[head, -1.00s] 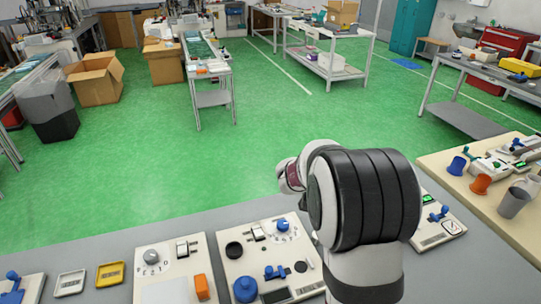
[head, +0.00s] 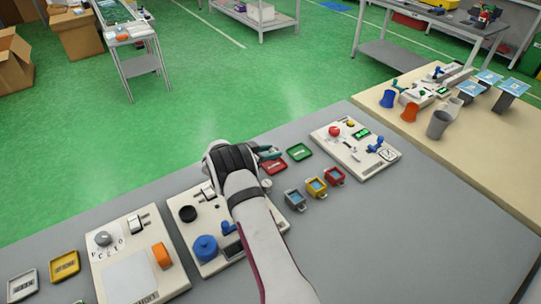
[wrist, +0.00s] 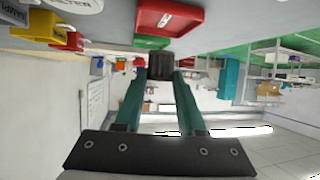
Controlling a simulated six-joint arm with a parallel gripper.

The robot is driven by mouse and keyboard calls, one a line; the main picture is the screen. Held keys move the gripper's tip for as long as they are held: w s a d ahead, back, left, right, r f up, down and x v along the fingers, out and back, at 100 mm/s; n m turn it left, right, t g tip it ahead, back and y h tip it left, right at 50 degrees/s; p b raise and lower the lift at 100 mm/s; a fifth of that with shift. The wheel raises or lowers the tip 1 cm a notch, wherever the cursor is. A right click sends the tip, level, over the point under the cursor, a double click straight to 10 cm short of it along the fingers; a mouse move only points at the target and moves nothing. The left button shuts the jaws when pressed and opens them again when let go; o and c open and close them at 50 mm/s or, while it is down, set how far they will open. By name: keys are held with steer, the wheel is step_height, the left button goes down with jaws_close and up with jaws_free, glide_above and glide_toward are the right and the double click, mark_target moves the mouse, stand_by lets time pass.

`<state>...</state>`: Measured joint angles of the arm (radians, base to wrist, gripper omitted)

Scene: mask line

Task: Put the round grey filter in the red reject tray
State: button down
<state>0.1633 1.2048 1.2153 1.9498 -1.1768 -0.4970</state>
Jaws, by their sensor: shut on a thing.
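My gripper (head: 272,152) has teal fingers and is over the back of the grey bench. In the wrist view the fingers (wrist: 160,78) are shut on a small dark grey thing between their tips, which looks like the round grey filter (wrist: 161,64). The filter cannot be made out in the head view. The red reject tray (head: 275,167) lies flat just beside the fingertips, partly behind my wrist. In the wrist view the red tray (wrist: 170,19), with a white label, shows close beyond the filter. I cannot tell the height between them.
A green tray (head: 299,152) lies right of the red one. Small grey (head: 294,199), yellow (head: 316,188) and red (head: 334,175) bins stand nearby. Panels with knobs flank the area, one at left (head: 136,258), one at right (head: 355,147). The front right bench is clear.

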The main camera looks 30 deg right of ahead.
steer(key=shift+f, duration=0.85)
steer(key=shift+f, duration=0.15)
steer(key=shift+f, duration=0.45)
steer(key=c, duration=0.5)
jaws_free()
